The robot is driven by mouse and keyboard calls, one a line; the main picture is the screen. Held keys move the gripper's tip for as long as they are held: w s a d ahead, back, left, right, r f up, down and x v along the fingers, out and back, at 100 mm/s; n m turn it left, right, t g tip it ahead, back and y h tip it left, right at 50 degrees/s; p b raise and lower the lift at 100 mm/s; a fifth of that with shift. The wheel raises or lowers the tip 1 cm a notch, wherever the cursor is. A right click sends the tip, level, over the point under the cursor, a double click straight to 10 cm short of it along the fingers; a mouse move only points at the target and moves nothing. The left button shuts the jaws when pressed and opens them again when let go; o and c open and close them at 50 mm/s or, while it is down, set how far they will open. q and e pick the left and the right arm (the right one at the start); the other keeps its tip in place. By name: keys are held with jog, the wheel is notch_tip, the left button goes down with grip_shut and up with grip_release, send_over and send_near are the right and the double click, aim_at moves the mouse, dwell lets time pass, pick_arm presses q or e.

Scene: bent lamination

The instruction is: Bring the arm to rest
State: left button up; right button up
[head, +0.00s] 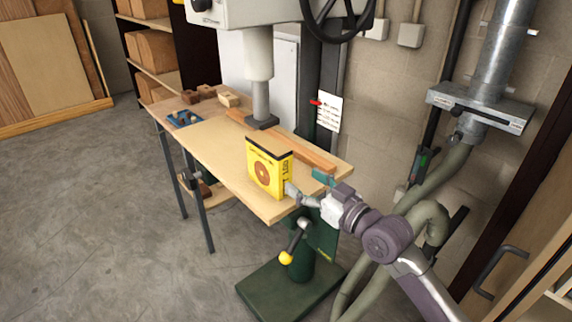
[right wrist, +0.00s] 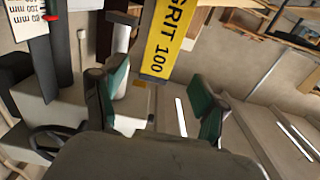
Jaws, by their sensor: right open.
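A yellow box (head: 268,168) with a dark top and a round brown emblem stands upright on the wooden worktable (head: 215,142), near its front right corner. Its narrow yellow side, printed "GRIT 100" (right wrist: 163,40), shows in the right wrist view. My right gripper (head: 307,186) is just to the right of the box, at the table's right end. In the right wrist view its green-padded fingers (right wrist: 158,88) are spread apart with nothing gripped between them, and the box lies beyond the fingertips. My left gripper is in neither view.
A drill press column (head: 262,100) comes down onto the table behind the box. A long wooden strip (head: 285,143) lies along the back edge. A blue tray (head: 184,118) and wooden blocks sit at the far left end. Hoses (head: 432,180) hang at the right. The floor at left is clear.

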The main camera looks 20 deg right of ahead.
jog(key=s+a+f+g+h, duration=0.1)
jog(key=s+a+f+g, duration=0.15)
jog(key=s+f, duration=0.4)
jog(key=s+a+f+g+h, duration=0.15)
jog(key=s+f+g, duration=0.25)
jog(key=f, duration=0.5)
jog(key=s+f+m+g+h, duration=0.1)
jog(key=s+f+g+h, duration=0.2)
jog(key=s, duration=0.7)
jog(key=s+f+m+g+h, duration=0.1)
jog(key=s+f+g, duration=0.4)
jog(key=s, duration=0.5)
jog(key=s+x, duration=0.1)
jog(key=x, duration=1.1)
jog(key=s+f, duration=0.4)
jog(key=f, duration=0.8)
jog(key=s+f, duration=0.4)
jog(key=f, duration=0.8)
jog(key=shift+s+d+f+g, duration=0.2)
jog(key=shift+s+g, duration=0.05)
jog(key=shift+g, duration=0.5)
jog(key=s+f, duration=0.2)
jog(key=s, duration=0.1)
jog(key=s+d+f, duration=0.1)
jog(key=s+f, duration=0.1)
jog(key=s, duration=0.2)
jog(key=s+d+f, duration=0.1)
jog(key=s+f, duration=0.2)
jog(key=shift+s, duration=0.3)
jog(key=shift+c, duration=0.3)
